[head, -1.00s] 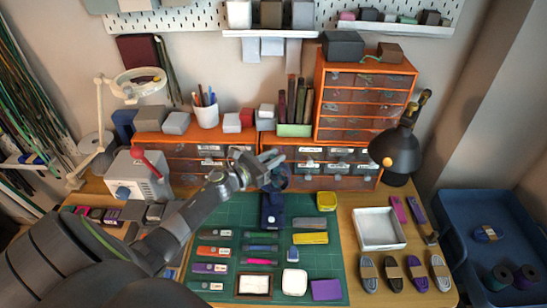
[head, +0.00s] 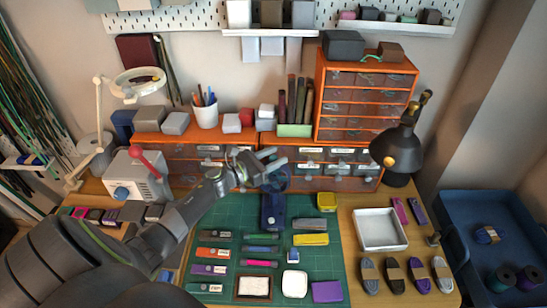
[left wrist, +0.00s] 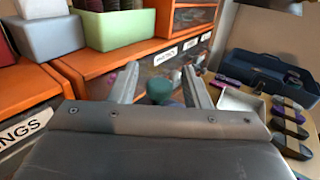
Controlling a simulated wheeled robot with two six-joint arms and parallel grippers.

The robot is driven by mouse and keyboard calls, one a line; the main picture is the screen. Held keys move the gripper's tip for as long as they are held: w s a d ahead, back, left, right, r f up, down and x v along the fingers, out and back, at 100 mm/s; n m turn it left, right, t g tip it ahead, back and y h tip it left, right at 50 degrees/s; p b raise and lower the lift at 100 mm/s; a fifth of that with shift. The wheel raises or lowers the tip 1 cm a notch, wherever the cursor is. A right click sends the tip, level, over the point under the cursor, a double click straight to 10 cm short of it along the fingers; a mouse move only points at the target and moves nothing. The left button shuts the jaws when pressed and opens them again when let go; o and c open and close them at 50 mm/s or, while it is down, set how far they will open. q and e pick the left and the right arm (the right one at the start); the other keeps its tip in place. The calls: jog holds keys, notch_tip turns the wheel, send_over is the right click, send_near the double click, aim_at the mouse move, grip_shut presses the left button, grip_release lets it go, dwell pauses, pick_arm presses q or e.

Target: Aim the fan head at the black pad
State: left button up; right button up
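The small fan stands at the back of the green mat, with a dark blue base (head: 272,212) and a blue-grey round head (head: 274,181). My left gripper (head: 279,158) is just behind and above the fan head in the head view, its two fingers apart. In the left wrist view the open fingers (left wrist: 160,72) have a teal rounded part (left wrist: 160,91) showing between them, probably the fan head; I cannot tell whether they touch it. I cannot make out a black pad for certain. My right gripper is not in view.
Orange drawer units (head: 335,154) stand close behind the gripper. The green cutting mat (head: 222,226) holds several small packets and boxes. A white tray (head: 402,243) and a black lamp (head: 398,150) are at the right. A blue bin (head: 462,262) stands beyond the table.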

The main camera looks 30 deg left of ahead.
pick_arm(q)
jog(key=shift+f, duration=0.1)
jog(key=shift+s+a, duration=0.1)
jog(key=shift+s, duration=0.15)
jog(key=b+v, duration=0.5)
jog(key=v, duration=1.2)
jog(key=shift+b, duration=0.3)
